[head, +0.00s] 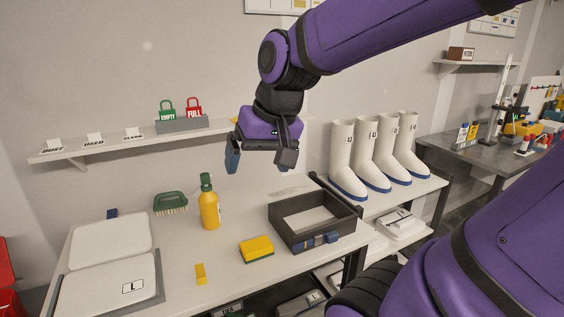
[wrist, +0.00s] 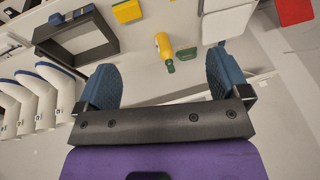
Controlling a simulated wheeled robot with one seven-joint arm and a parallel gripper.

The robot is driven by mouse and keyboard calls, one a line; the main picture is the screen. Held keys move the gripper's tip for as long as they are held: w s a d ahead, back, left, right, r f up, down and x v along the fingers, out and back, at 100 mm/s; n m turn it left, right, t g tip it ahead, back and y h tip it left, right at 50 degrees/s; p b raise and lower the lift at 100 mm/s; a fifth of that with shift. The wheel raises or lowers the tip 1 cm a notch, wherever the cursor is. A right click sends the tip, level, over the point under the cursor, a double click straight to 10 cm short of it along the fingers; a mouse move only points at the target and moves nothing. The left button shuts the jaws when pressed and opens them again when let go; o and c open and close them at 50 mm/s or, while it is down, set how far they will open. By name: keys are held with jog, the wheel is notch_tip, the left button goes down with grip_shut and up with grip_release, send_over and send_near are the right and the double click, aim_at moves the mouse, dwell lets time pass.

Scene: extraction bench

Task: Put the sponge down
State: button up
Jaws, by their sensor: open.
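The yellow sponge (head: 257,248) with a dark green underside lies on the white bench, left of the black open-topped frame (head: 313,222). It also shows in the wrist view at the top (wrist: 127,11). My gripper (head: 260,165) is open and empty, well above the bench and behind the sponge. In the wrist view its two blue fingers (wrist: 163,85) stand wide apart with nothing between them. The sponge is apart from the fingers.
A yellow bottle (head: 209,208) and a green brush (head: 171,202) stand behind the sponge. A small yellow piece (head: 201,274) lies to its left. White trays (head: 112,250) fill the bench's left end. A wall shelf (head: 75,154) holds signs; white boots (head: 343,160) stand at right.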

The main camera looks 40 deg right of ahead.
jog(key=s+r+n+t+h, duration=0.1)
jog(key=s+r+n, duration=0.1)
jog(key=s, duration=0.4)
jog(key=shift+s+a+n, duration=0.35)
jog(key=shift+s+n, duration=0.05)
jog(key=shift+n, duration=0.4)
jog(key=shift+o, duration=0.5)
jog(key=shift+w, duration=0.1)
